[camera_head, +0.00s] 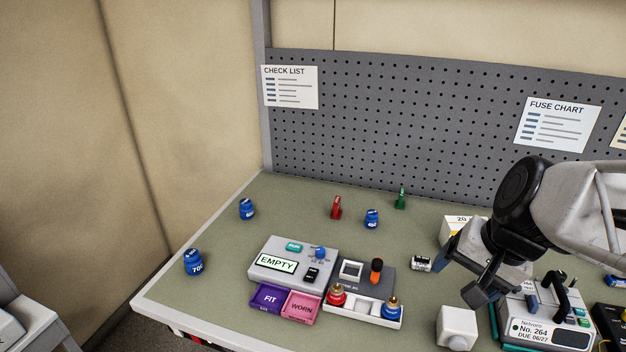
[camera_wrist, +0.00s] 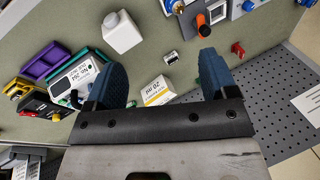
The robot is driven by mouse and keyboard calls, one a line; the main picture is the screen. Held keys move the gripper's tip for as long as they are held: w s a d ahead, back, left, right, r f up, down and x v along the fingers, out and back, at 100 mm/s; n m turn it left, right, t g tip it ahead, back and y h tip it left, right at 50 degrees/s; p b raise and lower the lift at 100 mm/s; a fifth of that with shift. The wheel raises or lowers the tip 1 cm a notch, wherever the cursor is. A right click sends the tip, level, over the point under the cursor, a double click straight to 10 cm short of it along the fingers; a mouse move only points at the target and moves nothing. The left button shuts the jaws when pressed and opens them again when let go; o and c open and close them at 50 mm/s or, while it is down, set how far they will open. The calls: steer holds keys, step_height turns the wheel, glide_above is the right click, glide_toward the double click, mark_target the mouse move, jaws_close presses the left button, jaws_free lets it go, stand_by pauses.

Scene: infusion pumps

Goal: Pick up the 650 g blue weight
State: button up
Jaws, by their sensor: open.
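Three small blue weights stand on the bench in the head view. One (camera_head: 193,263) is at the left front with a label that seems to start with 70. One (camera_head: 246,209) is at the back left, its label too small to read surely. One (camera_head: 371,219) is at the back middle, also with an unclear label. My gripper (camera_head: 462,273) is open and empty, at the right, above the bench and well apart from all three. In the wrist view the open fingers (camera_wrist: 162,70) have a white and yellow 20 ml box (camera_wrist: 157,91) below and between them.
A grey tester (camera_head: 292,262) reading EMPTY stands mid-bench, with purple and pink FIT and WORN trays in front. Red (camera_head: 336,208) and green (camera_head: 400,199) items stand near the pegboard (camera_head: 420,130). A white bottle (camera_head: 457,328) and a pump (camera_head: 545,320) are at the right. The left bench is mostly clear.

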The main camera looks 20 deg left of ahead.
mark_target(250, 203)
steer(key=w+a+f+m+y, duration=0.2)
steer(key=w+a+m+y, duration=0.15)
steer(key=w+a, duration=0.85)
steer(key=w+a+f+m+y, duration=0.25)
steer(key=w+a+m, duration=0.25)
steer(key=w+a, duration=0.7)
steer(key=w+a+f+m+y, duration=0.1)
steer(key=w+a+f+m, duration=0.1)
steer(key=a, duration=0.7)
steer(key=w+a+f+m+t+y, duration=0.1)
steer(key=w+a+f+m, duration=0.1)
steer(key=a+f+m, duration=0.2)
steer(key=w+a+f+m+y, duration=0.1)
steer(key=w+a+f+m, duration=0.2)
steer(key=a+f, duration=0.4)
steer(key=shift+w+a+f+m, duration=0.1)
steer(key=shift+a+f+m, duration=0.05)
steer(key=shift+a, duration=1.1)
steer(key=shift+s+a+f+m, duration=0.1)
steer(key=shift+a+m, duration=0.05)
steer(key=shift+a, duration=1.05)
steer(key=shift+w+a+f+m, duration=0.1)
steer(key=shift+a+f+m, duration=0.05)
steer(key=shift+a, duration=1.1)
steer(key=shift+a+f+t+y, duration=0.25)
steer(key=shift+t+y, duration=0.05)
steer(key=shift+x, duration=1.25)
steer(key=shift+w+a, duration=0.1)
steer(key=shift+a, duration=0.1)
